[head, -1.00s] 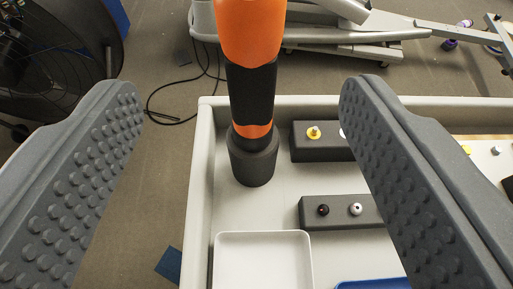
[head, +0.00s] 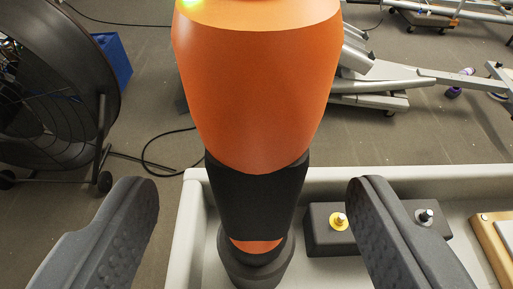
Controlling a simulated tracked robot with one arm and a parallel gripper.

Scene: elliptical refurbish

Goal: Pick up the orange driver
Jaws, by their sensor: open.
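The orange driver (head: 257,90) stands upright in the middle of the head view, large and close. Its upper body is orange, with a black section below and an orange ring near the bottom. Its lower end sits in a dark round holder (head: 256,268) in the tray's left part. My gripper (head: 255,205) is open, with one dark studded finger on each side of the driver. Gaps show between both fingers and the driver, and neither appears to touch it.
The light grey tray (head: 400,174) holds a dark block (head: 320,235) with a yellow-based knob, partly behind my right finger. A wooden piece (head: 492,245) lies at the right. A large black fan (head: 50,80) stands on the floor at left. Exercise equipment (head: 370,95) stands behind.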

